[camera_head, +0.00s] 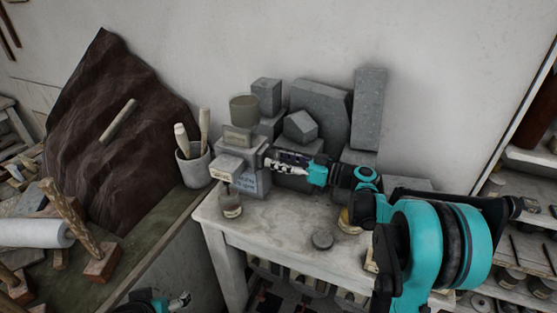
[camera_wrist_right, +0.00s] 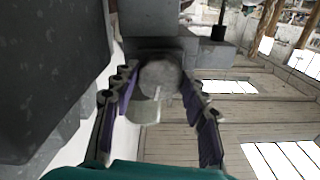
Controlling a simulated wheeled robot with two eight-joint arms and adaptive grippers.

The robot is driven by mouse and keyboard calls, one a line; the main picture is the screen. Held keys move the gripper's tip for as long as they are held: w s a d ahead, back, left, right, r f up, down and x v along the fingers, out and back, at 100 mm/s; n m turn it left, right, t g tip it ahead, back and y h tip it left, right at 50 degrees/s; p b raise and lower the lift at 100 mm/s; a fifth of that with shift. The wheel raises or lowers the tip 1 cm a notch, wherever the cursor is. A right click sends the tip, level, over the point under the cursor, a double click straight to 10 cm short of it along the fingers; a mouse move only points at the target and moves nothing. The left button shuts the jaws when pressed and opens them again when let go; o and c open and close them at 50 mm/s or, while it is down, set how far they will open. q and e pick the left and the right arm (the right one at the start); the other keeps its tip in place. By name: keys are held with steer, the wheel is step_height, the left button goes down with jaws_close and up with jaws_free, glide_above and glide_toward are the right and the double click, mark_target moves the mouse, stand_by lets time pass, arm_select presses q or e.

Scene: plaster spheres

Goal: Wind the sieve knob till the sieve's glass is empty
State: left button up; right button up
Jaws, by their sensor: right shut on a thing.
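The sieve (camera_head: 250,160) is a grey box-like body with labels, on the left end of the pale table. A cup-shaped glass (camera_head: 244,109) sits on its top; I cannot tell how much is in it. A small jar (camera_head: 231,206) stands below its front. My right gripper (camera_head: 271,160) reaches in from the right, at the sieve's right side. In the right wrist view its fingers are shut on the round grey knob (camera_wrist_right: 160,77), one on each side. In the head view the fingers hide the knob. My left gripper (camera_head: 180,301) shows only partly at the bottom edge.
Grey stone blocks (camera_head: 319,108) stand behind my right arm against the wall. A pot of tools (camera_head: 192,166) is left of the sieve. The table's front middle is mostly free.

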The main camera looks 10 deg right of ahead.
steer(key=m, duration=1.1)
steer(key=shift+m, duration=0.4)
steer(key=m, duration=1)
steer(key=shift+m, duration=0.4)
steer(key=o, duration=1.2)
steer(key=shift+c, duration=0.2)
